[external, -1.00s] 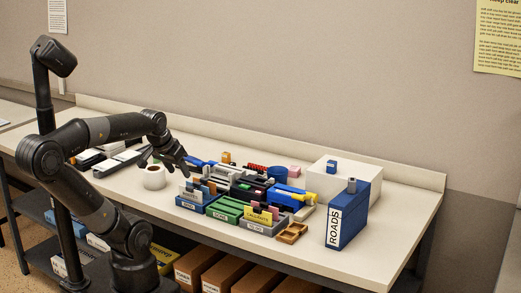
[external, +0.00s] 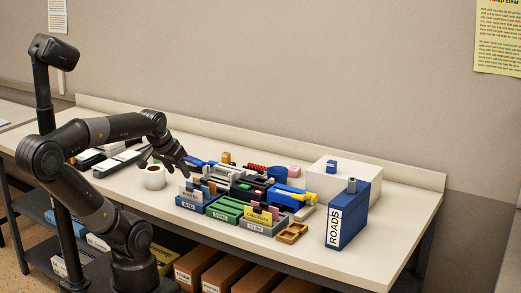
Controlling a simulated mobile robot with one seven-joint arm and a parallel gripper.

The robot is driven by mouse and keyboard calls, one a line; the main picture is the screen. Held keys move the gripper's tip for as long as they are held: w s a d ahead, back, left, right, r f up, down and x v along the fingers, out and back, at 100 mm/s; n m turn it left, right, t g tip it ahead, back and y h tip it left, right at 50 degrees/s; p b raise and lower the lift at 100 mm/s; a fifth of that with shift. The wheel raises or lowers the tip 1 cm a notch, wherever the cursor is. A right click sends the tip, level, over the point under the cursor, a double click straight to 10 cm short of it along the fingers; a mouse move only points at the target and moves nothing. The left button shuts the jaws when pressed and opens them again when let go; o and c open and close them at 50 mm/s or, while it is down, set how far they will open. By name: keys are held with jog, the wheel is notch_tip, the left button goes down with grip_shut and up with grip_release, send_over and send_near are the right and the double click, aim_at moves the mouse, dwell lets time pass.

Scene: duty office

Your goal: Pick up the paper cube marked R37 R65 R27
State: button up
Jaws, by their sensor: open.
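No marking R37 R65 R27 is readable at this size, so I cannot tell which thing is the paper cube. A small pink block (external: 294,170) sits behind the row of stationery, left of a large white block (external: 343,181). A small blue block (external: 331,166) rests on top of the white block. A small orange block (external: 227,157) lies at the back left of the stationery. My gripper (external: 189,168) is open above the left end of the stationery, pointing down and to the right, apart from the pink block. What lies right under it is partly hidden.
Blue, green and grey labelled trays (external: 226,210) with cards line the front. A blue binder labelled ROADS (external: 353,215) stands upright at right. A white roll (external: 153,178) stands near my arm. A brown wooden tray (external: 291,233) lies at front. The bench's right end (external: 400,220) is clear.

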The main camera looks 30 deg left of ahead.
jog(key=shift+o, duration=0.2)
jog(key=o, duration=0.5)
jog(key=shift+c, duration=0.2)
jog(key=w+r, duration=0.3)
jog(key=w, duration=0.3)
jog(key=w+r, duration=0.3)
jog(key=w, duration=0.4)
jog(key=n+g, duration=0.1)
jog(key=n, duration=0.1)
send_over(293, 168)
jog(key=s+d, duration=0.1)
jog(key=s, duration=0.2)
jog(key=shift+y, duration=0.4)
notch_tip(293, 168, down, 19)
jog(key=shift+w+d+f, duration=0.1)
jog(key=shift+w, duration=0.05)
jog(key=shift+a+x, duration=0.2)
jog(key=shift+x, duration=1.1)
jog(key=shift+a+x, duration=0.15)
jog(key=shift+x, duration=1.2)
